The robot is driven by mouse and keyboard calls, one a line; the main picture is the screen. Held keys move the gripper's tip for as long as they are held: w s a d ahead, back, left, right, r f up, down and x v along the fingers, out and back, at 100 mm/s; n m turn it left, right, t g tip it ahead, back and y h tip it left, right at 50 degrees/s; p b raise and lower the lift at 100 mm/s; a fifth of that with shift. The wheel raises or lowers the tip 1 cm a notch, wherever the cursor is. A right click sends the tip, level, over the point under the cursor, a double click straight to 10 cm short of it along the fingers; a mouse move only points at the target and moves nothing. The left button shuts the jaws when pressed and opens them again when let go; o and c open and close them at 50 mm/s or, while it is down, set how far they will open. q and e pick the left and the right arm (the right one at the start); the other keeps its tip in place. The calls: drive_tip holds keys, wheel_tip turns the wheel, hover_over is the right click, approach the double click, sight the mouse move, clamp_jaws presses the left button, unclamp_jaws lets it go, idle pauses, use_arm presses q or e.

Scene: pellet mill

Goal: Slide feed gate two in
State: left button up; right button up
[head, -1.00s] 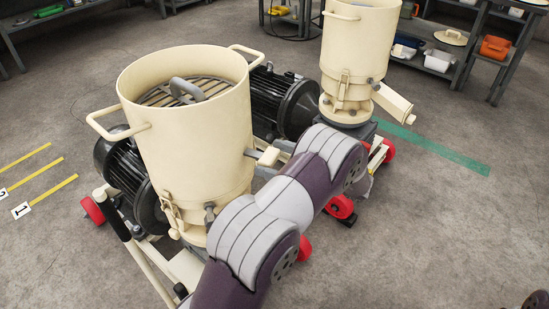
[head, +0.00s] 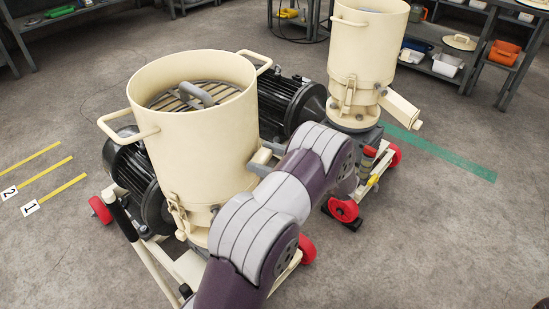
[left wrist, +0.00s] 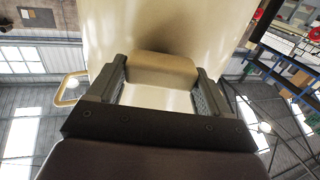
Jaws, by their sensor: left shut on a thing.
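The near pellet mill has a cream hopper (head: 195,130) with a grille inside its open top. My left gripper (head: 264,160) is at the right side of this hopper, with its grey fingers close against the wall. In the left wrist view its fingers (left wrist: 160,88) are shut on a cream block (left wrist: 163,72), the end of the feed gate, right in front of the hopper wall (left wrist: 165,25). I see no number on the gate. My right gripper is not in view.
A second mill with a cream hopper (head: 365,45) and a spout (head: 402,108) stands behind to the right. Black motors (head: 288,100) sit between. Red wheels (head: 343,209) stick out low. Open floor (head: 450,230) lies at the right; shelves line the back.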

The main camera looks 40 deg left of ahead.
use_arm(q)
drive_tip(key=o, duration=1.3)
drive_tip(key=shift+a+r, duration=0.1)
drive_tip(key=shift+o, duration=0.6)
drive_tip(key=shift+a, duration=0.15)
drive_tip(key=w+d, duration=0.2)
drive_tip(key=d, duration=1)
drive_tip(key=shift+d, duration=0.25)
drive_tip(key=shift+w, duration=0.1)
